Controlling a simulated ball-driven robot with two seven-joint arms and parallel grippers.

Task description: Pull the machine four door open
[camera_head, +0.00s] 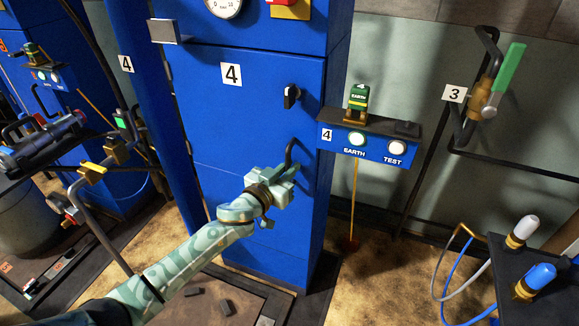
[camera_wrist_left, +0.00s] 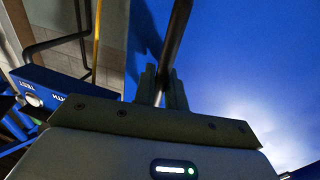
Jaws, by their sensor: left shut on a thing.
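The blue door of machine four (camera_head: 235,125) fills the middle of the head view, with a "4" label near its top. It looks closed, flush with the cabinet. A dark bar handle (camera_head: 289,152) stands at its right side. My left gripper (camera_head: 287,171) is at the handle's lower part and shut on it. In the left wrist view the handle (camera_wrist_left: 175,45) runs down between the fingers (camera_wrist_left: 162,90), with the blue door (camera_wrist_left: 245,60) behind. A small black knob (camera_head: 291,96) sits on the door above the handle. My right gripper is not in view.
A blue control box (camera_head: 365,149) with EARTH and TEST buttons juts out right of the cabinet. A green-handled valve (camera_head: 497,85) is on the wall. A dark stand with white and blue bulbs (camera_head: 540,275) is at lower right. Machinery crowds the left.

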